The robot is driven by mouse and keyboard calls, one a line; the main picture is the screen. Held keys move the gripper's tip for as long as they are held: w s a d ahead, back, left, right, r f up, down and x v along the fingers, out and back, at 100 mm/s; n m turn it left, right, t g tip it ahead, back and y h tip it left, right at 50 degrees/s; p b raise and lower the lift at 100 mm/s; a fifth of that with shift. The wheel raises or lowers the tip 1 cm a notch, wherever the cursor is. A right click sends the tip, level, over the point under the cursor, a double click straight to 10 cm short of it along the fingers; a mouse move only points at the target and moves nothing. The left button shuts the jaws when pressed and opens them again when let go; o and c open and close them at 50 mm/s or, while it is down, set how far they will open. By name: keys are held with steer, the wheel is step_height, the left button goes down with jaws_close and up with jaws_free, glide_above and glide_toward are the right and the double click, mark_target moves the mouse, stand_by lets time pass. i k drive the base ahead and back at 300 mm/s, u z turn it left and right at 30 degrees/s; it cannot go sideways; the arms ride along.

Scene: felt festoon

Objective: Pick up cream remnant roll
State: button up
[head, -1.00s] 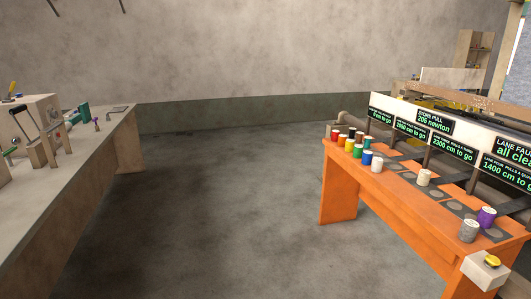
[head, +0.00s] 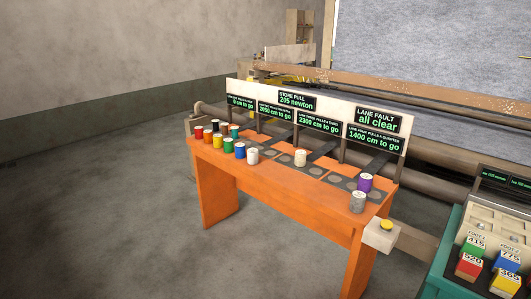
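A small upright cream roll (head: 300,158) stands on the orange bench (head: 290,208), on or beside a dark strip, under the row of displays. It looks like the cream remnant roll. A whiter roll (head: 253,156) stands to its left, at the near end of a group of coloured rolls. A purple roll (head: 365,182) and a grey roll (head: 358,202) stand to its right. Nothing visible touches the cream roll. My gripper is not in view.
A display board (head: 320,118) runs along the bench's back. A box with a yellow button (head: 386,225) sticks out at the bench's right end. A green cabinet (head: 447,262) with coloured numbered blocks stands at right. The floor (head: 120,210) in front and left is clear.

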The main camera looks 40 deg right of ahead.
mark_target(300, 155)
steer(key=z, duration=0.15)
steer(key=i, duration=1.2)
steer(key=z, duration=0.2)
